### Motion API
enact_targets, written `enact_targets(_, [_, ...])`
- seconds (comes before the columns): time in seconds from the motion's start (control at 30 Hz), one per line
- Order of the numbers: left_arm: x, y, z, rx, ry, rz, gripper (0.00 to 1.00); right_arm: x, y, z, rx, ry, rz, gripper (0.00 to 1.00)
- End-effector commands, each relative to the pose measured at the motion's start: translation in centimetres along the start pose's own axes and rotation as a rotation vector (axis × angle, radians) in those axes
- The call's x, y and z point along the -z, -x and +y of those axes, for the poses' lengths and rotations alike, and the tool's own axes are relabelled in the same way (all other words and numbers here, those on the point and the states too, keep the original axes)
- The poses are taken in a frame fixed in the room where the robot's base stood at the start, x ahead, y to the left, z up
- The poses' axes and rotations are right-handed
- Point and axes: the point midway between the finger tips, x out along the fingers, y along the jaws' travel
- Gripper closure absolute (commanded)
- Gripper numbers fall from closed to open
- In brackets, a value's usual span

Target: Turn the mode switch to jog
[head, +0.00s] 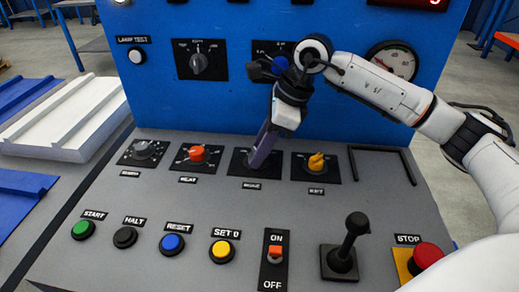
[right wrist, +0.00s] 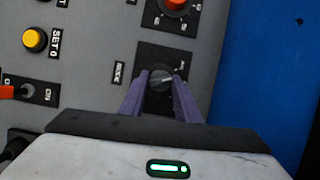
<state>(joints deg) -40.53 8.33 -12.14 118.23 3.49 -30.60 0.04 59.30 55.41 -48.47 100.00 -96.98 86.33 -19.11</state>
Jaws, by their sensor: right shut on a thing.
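The mode switch (right wrist: 160,77) is a dark round knob on a black square plate in the right wrist view, with a small label beside it that appears to read MODE. Its light pointer line slants toward the upper right of that view, but the position marks are too small to read. My right gripper (right wrist: 161,82) has its two purple fingers on either side of the knob and is shut on it. In the head view, the right gripper (head: 258,160) reaches down to the third plate of the knob row and hides most of the knob. My left gripper is out of view.
An orange knob (head: 197,154) and a yellow knob (head: 316,163) flank the gripper. A black joystick (head: 348,240), a toggle (head: 275,253) and a red stop button (head: 428,255) stand nearer. A blue upright panel (head: 230,105) rises behind, with another selector (head: 199,64).

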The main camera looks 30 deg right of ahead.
Motion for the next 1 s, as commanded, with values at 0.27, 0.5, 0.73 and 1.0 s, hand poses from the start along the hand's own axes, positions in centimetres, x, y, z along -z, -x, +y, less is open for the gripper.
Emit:
enact_targets(0.27, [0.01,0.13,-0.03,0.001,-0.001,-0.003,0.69,-0.15,0.14,-0.28,-0.074,0.187,-0.002,0.93])
enact_targets(0.5, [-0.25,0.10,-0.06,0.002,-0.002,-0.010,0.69,-0.16,0.11,-0.34,-0.114,0.285,-0.002,0.93])
enact_targets(0.73, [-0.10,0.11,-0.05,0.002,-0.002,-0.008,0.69,-0.15,0.09,-0.36,-0.128,0.323,-0.001,0.93])
enact_targets(1.0, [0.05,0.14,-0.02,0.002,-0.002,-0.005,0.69,-0.14,0.08,-0.36,-0.130,0.329,-0.001,0.93])
